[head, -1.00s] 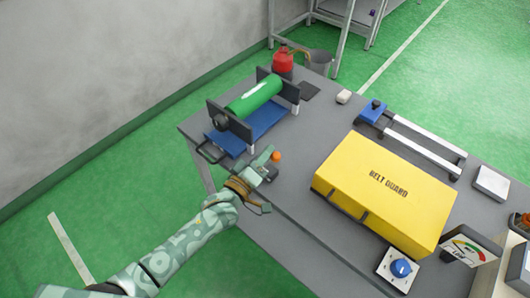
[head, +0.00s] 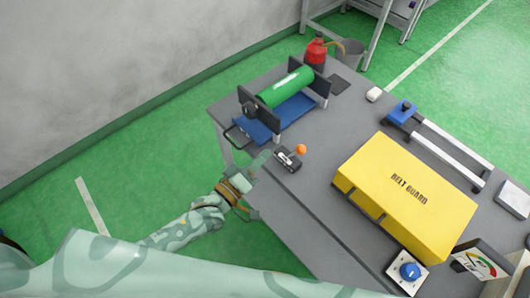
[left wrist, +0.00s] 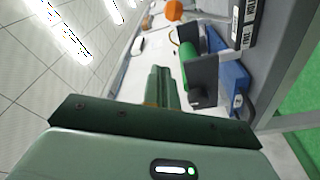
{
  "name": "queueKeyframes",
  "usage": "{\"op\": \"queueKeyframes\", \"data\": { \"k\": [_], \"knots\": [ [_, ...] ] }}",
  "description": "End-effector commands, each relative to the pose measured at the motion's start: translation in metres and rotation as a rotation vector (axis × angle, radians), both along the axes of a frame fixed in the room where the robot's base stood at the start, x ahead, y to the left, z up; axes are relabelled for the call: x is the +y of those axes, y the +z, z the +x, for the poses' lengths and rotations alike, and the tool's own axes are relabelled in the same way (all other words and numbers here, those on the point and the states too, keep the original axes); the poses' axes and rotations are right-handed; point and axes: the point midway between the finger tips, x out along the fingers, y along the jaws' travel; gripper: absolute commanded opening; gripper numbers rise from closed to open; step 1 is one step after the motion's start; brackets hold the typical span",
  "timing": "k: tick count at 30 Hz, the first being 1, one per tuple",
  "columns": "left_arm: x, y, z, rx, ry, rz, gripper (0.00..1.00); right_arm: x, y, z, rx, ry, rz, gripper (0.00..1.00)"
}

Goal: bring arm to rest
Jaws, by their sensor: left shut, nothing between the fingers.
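My left gripper (head: 260,163) is at the near left corner of the grey table (head: 300,218), at the end of my camouflage-patterned left arm. In the left wrist view its fingers (left wrist: 158,85) are together with nothing between them. It is beside a small dark switch box with an orange knob (head: 301,149); I cannot tell whether they touch. A large pale green link of mine crosses the bottom of the head view and hides part of the floor. My right gripper is not in view.
A green roller (head: 287,88) in a dark-sided stand with a blue tray (head: 262,125) sits at the table's far left. A yellow belt guard box (head: 405,195) fills the middle right. A red can (head: 315,50) stands at the back. Green floor lies free left of the table.

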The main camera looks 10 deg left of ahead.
Motion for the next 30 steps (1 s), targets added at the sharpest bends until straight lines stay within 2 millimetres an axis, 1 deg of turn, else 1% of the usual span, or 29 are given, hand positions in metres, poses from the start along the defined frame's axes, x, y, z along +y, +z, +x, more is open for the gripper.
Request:
{"op": "queueKeyframes", "data": {
  "k": [13,14,15,16,17,20,21,23,24,26,27,29,30],
  "knots": [
    [0.000,0.000,0.001,-0.004,0.001,0.007,0.00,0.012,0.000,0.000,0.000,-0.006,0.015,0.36],
    [0.000,-0.001,0.001,-0.009,0.000,0.022,0.00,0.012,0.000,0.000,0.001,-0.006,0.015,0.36],
    [-0.002,-0.004,0.000,-0.020,-0.003,0.074,0.00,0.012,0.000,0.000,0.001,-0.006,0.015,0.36],
    [-0.002,-0.013,-0.001,-0.025,-0.010,0.147,0.00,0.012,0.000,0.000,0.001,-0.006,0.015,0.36],
    [0.001,-0.026,-0.002,-0.021,-0.014,0.228,0.00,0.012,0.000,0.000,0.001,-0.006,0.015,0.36],
    [0.026,-0.088,-0.006,0.023,-0.021,0.533,0.00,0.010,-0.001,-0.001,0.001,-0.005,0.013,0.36],
    [0.041,-0.118,-0.013,0.059,-0.029,0.659,0.00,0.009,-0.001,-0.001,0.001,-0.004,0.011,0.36],
    [0.064,-0.166,-0.030,0.130,-0.056,0.839,0.00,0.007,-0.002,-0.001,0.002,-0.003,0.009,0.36],
    [0.081,-0.197,-0.046,0.185,-0.080,0.946,0.00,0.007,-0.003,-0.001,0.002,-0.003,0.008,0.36],
    [0.104,-0.238,-0.076,0.269,-0.130,1.086,0.00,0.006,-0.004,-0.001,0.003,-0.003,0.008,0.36],
    [0.118,-0.263,-0.099,0.330,-0.171,1.168,0.00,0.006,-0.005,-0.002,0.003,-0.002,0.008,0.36],
    [0.139,-0.297,-0.139,0.424,-0.239,1.271,0.00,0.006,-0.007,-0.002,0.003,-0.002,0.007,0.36],
    [0.150,-0.317,-0.168,0.488,-0.289,1.325,0.00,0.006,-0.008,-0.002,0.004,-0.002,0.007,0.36]
  ]
}}
